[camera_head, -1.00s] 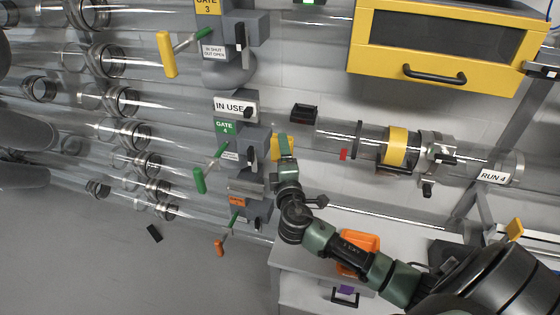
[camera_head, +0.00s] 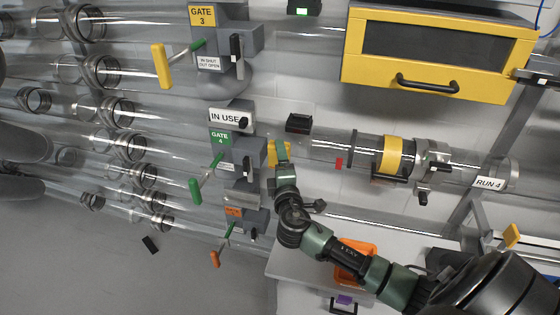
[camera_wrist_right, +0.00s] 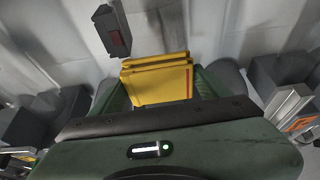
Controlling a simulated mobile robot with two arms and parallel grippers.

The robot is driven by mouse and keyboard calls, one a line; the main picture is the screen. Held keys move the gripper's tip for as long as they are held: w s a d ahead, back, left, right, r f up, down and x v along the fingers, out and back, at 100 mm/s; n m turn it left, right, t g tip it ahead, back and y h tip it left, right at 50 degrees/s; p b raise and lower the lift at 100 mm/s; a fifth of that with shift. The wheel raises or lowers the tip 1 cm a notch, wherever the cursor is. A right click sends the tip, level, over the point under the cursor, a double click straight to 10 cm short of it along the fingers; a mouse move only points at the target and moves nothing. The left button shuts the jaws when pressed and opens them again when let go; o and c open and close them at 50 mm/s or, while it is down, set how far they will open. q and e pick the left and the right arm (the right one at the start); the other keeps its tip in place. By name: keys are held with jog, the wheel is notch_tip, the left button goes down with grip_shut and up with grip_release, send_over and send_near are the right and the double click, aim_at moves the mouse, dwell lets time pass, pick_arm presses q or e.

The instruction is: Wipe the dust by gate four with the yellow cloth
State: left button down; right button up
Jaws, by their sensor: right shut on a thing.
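The yellow cloth (camera_head: 272,154) is held in my right gripper (camera_head: 281,153), just right of the gate four unit (camera_head: 220,138). In the right wrist view the cloth (camera_wrist_right: 160,82) is a folded yellow pad between the green fingers of my right gripper (camera_wrist_right: 160,92), which is shut on it. Whether the cloth touches the wall or the pipe there is not clear. I cannot make out the dust in either view. Gate four has a green handle (camera_head: 195,190) and an "IN USE" sign (camera_head: 231,117) above it. My left gripper is not in view.
Gate three (camera_head: 208,43) with its yellow handle (camera_head: 161,65) is above. A clear tube with a yellow band (camera_head: 392,154) runs right of the gripper. A yellow cabinet (camera_head: 430,87) hangs upper right. A dark box (camera_wrist_right: 111,30) is near the cloth.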

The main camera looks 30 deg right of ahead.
aim_at(294, 151)
jog(key=shift+w+d, duration=0.55)
jog(key=shift+d, duration=0.15)
jog(key=shift+s, duration=0.1)
jog(key=shift+s+d, duration=1.2)
jog(key=shift+s, duration=0.25)
jog(key=shift+d, duration=0.15)
jog(key=shift+w+a+r+b, duration=0.1)
jog(key=shift+w+a+b, duration=0.1)
jog(key=shift+w+a, duration=0.5)
jog(key=shift+w+a+r+b, duration=0.1)
jog(key=shift+w+a+b, duration=0.1)
jog(key=shift+w+a, duration=0.5)
jog(key=shift+w+d, duration=0.2)
jog(key=shift+s+a+f, duration=0.25)
jog(key=shift+s+a, duration=0.3)
jog(key=shift+a, duration=0.25)
jog(key=shift+s+a+p, duration=0.35)
jog(key=shift+s+a, duration=0.95)
jog(key=shift+a, duration=0.2)
